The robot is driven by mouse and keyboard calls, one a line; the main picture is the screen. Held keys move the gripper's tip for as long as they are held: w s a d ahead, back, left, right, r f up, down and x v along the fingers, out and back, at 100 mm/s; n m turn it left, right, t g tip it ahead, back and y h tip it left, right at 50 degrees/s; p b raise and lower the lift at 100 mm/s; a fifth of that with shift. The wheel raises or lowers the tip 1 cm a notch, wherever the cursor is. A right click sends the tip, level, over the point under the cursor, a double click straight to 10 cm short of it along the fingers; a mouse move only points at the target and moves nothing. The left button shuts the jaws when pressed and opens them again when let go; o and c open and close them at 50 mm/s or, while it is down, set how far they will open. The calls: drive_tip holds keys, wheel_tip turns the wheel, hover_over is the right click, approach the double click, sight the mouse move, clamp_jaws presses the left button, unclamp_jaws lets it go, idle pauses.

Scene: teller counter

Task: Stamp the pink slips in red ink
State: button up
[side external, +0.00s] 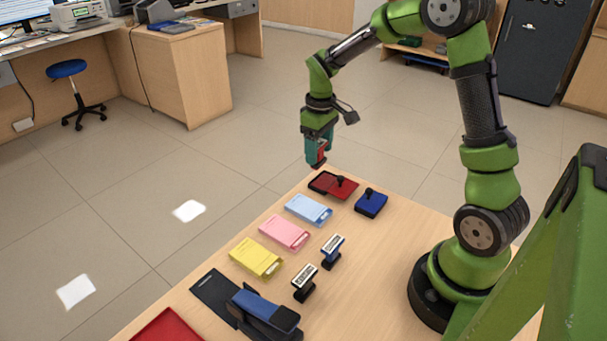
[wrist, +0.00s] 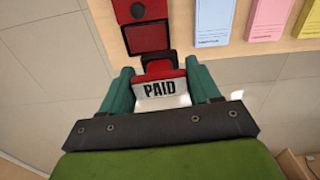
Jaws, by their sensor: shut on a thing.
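My gripper (side external: 317,150) is shut on a red stamp (side external: 317,162), held up near the far corner of the counter. In the wrist view the stamp (wrist: 160,90) sits between the green fingers, its label reading PAID. The red ink pad (side external: 322,182) lies open on the counter beside its knobbed red lid (side external: 347,188); the pad (wrist: 148,37) also shows just ahead of the stamp in the wrist view. The stamp appears apart from the pad. The pink slips (side external: 284,233) lie in a tray between the blue and yellow ones. The stamp's printing face is hidden.
Blue slips (side external: 308,208) and yellow slips (side external: 256,257) flank the pink ones. A blue ink pad (side external: 371,205) stands near the red one. A blue-and-black device (side external: 262,310) and red tray (side external: 165,327) are at the front.

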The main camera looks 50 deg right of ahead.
drive_tip(key=s+a+r, duration=0.1)
drive_tip(key=s+a, duration=0.1)
drive_tip(key=a, duration=0.7)
drive_tip(key=s+a, duration=0.2)
drive_tip(key=a, duration=0.7)
drive_tip(key=shift+m, duration=0.3)
drive_tip(key=shift+w+f, duration=0.15)
drive_tip(key=shift+f, duration=1.35)
drive_tip(key=shift+w+f, duration=0.1)
drive_tip(key=shift+f, duration=1.35)
drive_tip(key=shift+f, duration=0.6)
drive_tip(key=shift+r, duration=0.15)
drive_tip(key=shift+r, duration=2.95)
